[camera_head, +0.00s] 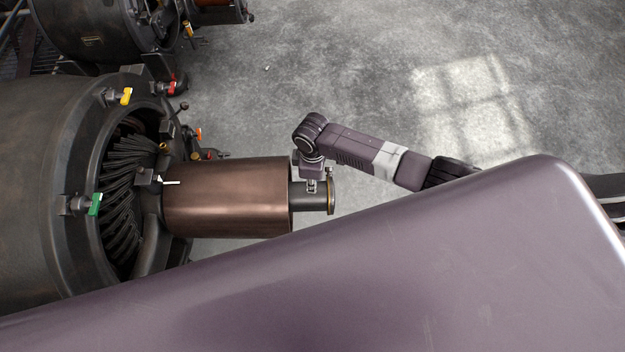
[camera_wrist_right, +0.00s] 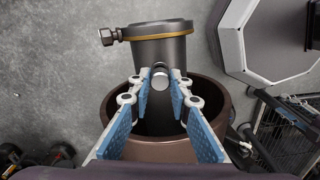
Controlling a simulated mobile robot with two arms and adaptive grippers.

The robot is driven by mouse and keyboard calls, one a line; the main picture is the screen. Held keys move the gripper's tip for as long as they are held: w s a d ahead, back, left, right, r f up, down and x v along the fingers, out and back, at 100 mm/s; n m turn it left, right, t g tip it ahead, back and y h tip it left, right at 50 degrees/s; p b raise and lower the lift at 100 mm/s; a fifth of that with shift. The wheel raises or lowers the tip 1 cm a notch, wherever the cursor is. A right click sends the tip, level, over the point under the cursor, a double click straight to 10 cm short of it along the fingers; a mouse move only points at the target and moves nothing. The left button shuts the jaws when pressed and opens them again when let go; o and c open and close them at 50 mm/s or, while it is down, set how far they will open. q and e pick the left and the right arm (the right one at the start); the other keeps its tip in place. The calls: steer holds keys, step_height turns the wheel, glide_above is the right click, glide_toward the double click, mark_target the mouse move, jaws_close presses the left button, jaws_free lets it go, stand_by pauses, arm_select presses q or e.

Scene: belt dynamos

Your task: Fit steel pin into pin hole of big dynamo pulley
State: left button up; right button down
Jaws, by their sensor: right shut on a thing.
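The big dynamo pulley (camera_head: 228,197) is a brown drum on the right end of the big dynamo (camera_head: 30,175) in the head view. A dark shaft stub (camera_head: 313,195) with a brass-edged collar sticks out of its right end. In the wrist view, the pulley (camera_wrist_right: 221,103) shows as a hollow brown rim around the dark stub (camera_wrist_right: 150,48). My right gripper (camera_head: 313,184) is at the stub. Its blue-padded fingers (camera_wrist_right: 161,78) are shut on a small metal piece, apparently the steel pin (camera_wrist_right: 159,79), which is against or just above the stub. The pin hole is hidden. My left gripper is not in view.
Another machine (camera_head: 100,28) stands at the upper left. The grey concrete floor (camera_head: 370,60) at the upper right is clear.

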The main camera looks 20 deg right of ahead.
steer(key=shift+f+b, duration=0.55)
steer(key=shift+f, duration=0.35)
steer(key=c, duration=1.7)
jaws_free()
step_height(320, 180, up, 12)
steer(key=shift+r, duration=0.1)
